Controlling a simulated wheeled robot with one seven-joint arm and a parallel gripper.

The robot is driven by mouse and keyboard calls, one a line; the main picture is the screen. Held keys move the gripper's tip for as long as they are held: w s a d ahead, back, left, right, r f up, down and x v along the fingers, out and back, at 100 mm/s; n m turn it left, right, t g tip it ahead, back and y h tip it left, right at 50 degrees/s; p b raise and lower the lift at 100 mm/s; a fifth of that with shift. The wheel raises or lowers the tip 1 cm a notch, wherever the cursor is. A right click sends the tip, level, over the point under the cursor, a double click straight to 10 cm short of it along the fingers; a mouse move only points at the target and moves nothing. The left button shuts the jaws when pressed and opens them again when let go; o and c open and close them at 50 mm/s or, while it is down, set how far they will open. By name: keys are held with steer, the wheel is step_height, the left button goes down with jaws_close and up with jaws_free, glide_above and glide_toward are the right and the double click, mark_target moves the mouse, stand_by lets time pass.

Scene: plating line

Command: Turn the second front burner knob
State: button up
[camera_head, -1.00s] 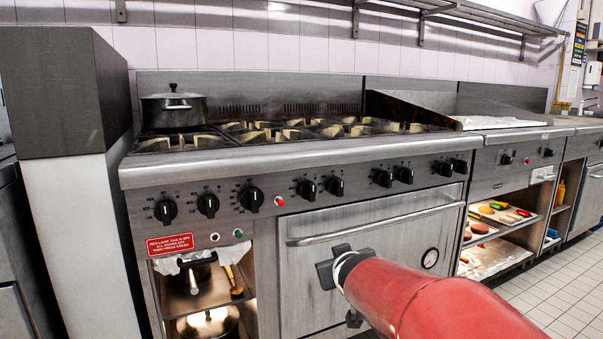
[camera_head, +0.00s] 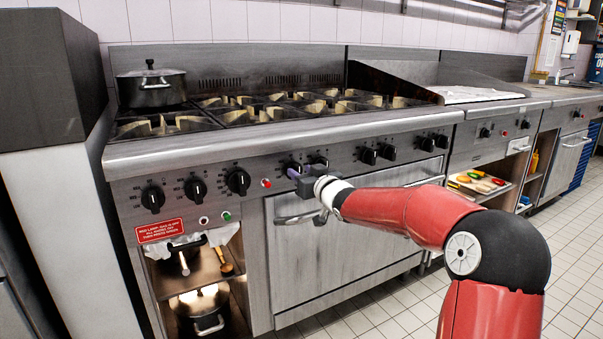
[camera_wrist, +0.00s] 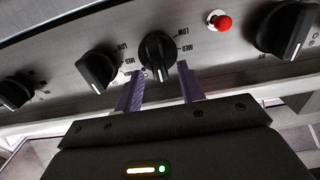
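The stove's front panel (camera_head: 340,150) carries a row of black knobs. The second knob from the left (camera_head: 195,188) stands clear of my gripper. My gripper (camera_head: 304,175) is at the knob just right of the red button, fourth from the left (camera_head: 292,167), partly covering it. In the wrist view this knob (camera_wrist: 158,52) lies ahead of my gripper (camera_wrist: 161,75). The purple fingers are apart, one to each side of its lower end, with nothing held. Whether they touch it I cannot tell. A neighbouring knob (camera_wrist: 98,70) is close beside one finger.
The red button (camera_head: 266,183) is left of my gripper; it also shows in the wrist view (camera_wrist: 220,21). A lidded pot (camera_head: 152,88) stands on the back left burner. The floor at right is open.

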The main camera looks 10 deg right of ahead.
steer(key=shift+w+a, duration=0.15)
steer(key=shift+w, duration=0.3)
steer(key=shift+c, duration=0.5)
jaws_close()
steer(key=shift+f+n, duration=0.1)
steer(key=shift+n, duration=0.3)
steer(key=shift+s+a+f+n+b, duration=0.1)
steer(key=shift+a+n+b, duration=0.1)
steer(key=shift+n+b, duration=1.35)
steer(key=shift+s+a+f+n+b, duration=0.15)
steer(key=shift+n+b, duration=0.5)
steer(key=shift+n, duration=1.8)
steer(key=shift+w+r, duration=0.1)
